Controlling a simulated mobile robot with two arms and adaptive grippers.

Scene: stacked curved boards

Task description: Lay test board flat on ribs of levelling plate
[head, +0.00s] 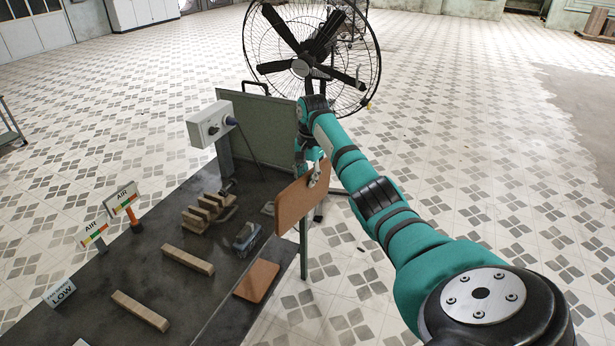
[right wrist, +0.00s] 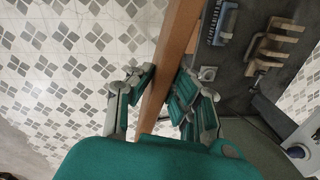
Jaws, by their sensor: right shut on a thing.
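A flat orange-brown board (head: 298,200) is held upright and tilted above the right edge of a dark bench. My right gripper (head: 314,172) is shut on its upper right part. In the right wrist view the board (right wrist: 172,62) shows edge-on between the two fingers of my right gripper (right wrist: 160,88). A pale wooden ribbed piece (head: 207,212) stands on the bench, left of the held board and apart from it; it also shows in the right wrist view (right wrist: 272,46). I cannot tell for sure whether it is the levelling plate. My left gripper is out of view.
Two wooden bars (head: 187,260) (head: 140,310) lie on the bench (head: 195,305). A similar brown board (head: 257,280) lies flat near its right edge, below a blue-grey brush-like block (head: 247,240). Signs (head: 121,198) stand left. A green panel (head: 262,130) and fan (head: 310,50) stand behind.

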